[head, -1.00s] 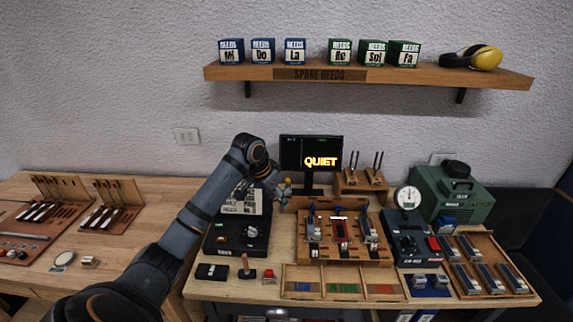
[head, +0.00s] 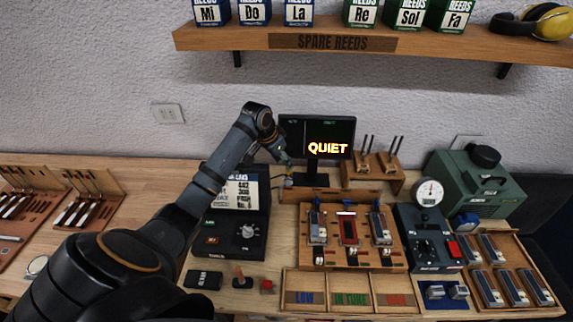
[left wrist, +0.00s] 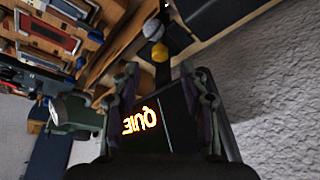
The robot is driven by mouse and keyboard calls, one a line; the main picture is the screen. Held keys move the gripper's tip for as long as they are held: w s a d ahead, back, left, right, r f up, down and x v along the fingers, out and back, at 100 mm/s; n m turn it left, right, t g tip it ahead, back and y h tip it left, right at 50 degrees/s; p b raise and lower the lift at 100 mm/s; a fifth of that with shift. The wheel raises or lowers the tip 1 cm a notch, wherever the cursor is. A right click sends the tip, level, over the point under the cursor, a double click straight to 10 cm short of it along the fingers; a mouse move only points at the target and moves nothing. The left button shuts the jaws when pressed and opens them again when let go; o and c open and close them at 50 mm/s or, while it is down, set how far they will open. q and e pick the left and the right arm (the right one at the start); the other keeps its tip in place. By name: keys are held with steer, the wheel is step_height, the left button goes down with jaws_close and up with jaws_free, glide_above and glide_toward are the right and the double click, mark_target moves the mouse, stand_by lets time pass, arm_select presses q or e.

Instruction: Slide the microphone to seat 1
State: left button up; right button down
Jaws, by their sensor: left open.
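A small microphone with a grey ball head and a yellow part (left wrist: 160,52) shows in the left wrist view just beyond my fingertips. In the head view the microphone (head: 288,183) is a tiny shape left of the monitor's foot, at the left end of a wooden rail (head: 335,195). My left gripper (head: 283,158) is just above it, partly hidden by its own wrist. In the left wrist view the fingers of my left gripper (left wrist: 160,72) are apart, with nothing between them. I cannot read any seat marks. My right gripper is not in view.
A monitor (head: 316,135) reading QUIET stands close behind the gripper. A black control box (head: 237,225) lies below the arm. A wooden reed fixture (head: 350,260), a gauge unit (head: 430,250) and a green machine (head: 480,185) stand to the right. A shelf (head: 410,42) hangs above.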

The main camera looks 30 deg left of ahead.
arm_select(q)
glide_above(289, 179)
steer(key=a, duration=0.1)
step_height(289, 179, down, 4)
steer(key=shift+w+a+f+p, duration=0.1)
steer(key=shift+a+p, duration=0.05)
steer(key=shift+p, duration=0.25)
steer(key=shift+f, duration=0.3)
steer(key=shift+c, duration=0.7)
steer(key=c, duration=0.7)
jaws_close()
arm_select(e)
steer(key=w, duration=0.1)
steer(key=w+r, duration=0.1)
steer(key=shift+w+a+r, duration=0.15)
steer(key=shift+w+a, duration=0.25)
